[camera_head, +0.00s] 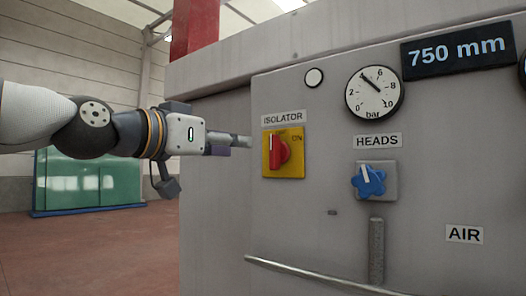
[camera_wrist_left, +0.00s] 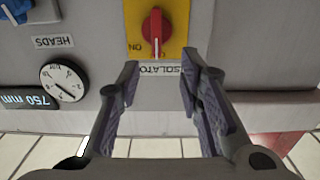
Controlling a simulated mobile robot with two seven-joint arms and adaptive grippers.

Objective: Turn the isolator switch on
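The isolator switch is a red knob (camera_head: 279,150) on a yellow plate (camera_head: 291,171) under the ISOLATOR label. In the wrist view the red knob (camera_wrist_left: 155,27) has a white pointer line towards that label. The word ON lies to one side of the pointer, on the knob's right in the head view. My left gripper (camera_head: 248,141) is just left of the plate. In the left wrist view my left gripper (camera_wrist_left: 160,72) is open and empty, its fingertips apart on either side of the label, short of the knob. My right gripper is not in view.
On the grey panel (camera_head: 335,235) a blue HEADS knob (camera_head: 369,181) and a pressure gauge (camera_head: 374,93) sit right of the switch. A 750 mm display (camera_head: 458,51) is at top right. A rail (camera_head: 325,278) runs low across the front. Green glass sheets (camera_head: 95,180) stand behind at left.

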